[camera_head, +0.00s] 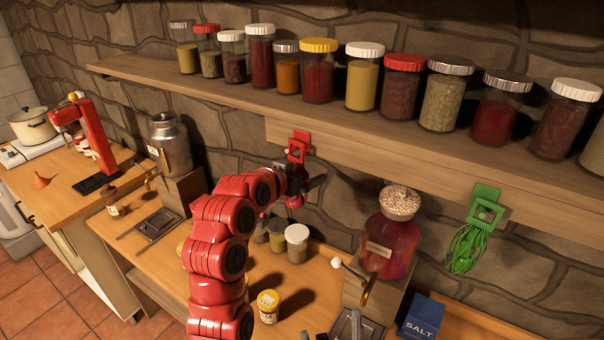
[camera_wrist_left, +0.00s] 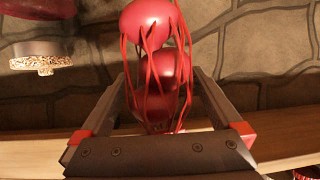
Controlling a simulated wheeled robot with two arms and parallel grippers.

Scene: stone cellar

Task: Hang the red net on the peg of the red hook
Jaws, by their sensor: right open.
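The red hook (camera_head: 298,147) is fixed to the wooden board under the shelf. My left gripper (camera_head: 312,184) is just below it, close to the wall. The red net (camera_head: 294,201) hangs at that gripper, mostly hidden by it in the head view. In the left wrist view the net (camera_wrist_left: 160,70), with red balls inside, fills the gap between the two dark fingers of my left gripper (camera_wrist_left: 158,78), its strands against them. The hook's peg and the net's top loop cannot be made out. My right gripper (camera_head: 330,331) shows only its open fingertips at the bottom edge.
A green net (camera_head: 465,248) hangs on a green hook (camera_head: 485,208) to the right. A shelf (camera_head: 240,98) of several spice jars runs above. Below stand small jars (camera_head: 297,243), a red glass dispenser (camera_head: 388,245) and a blue salt box (camera_head: 420,316).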

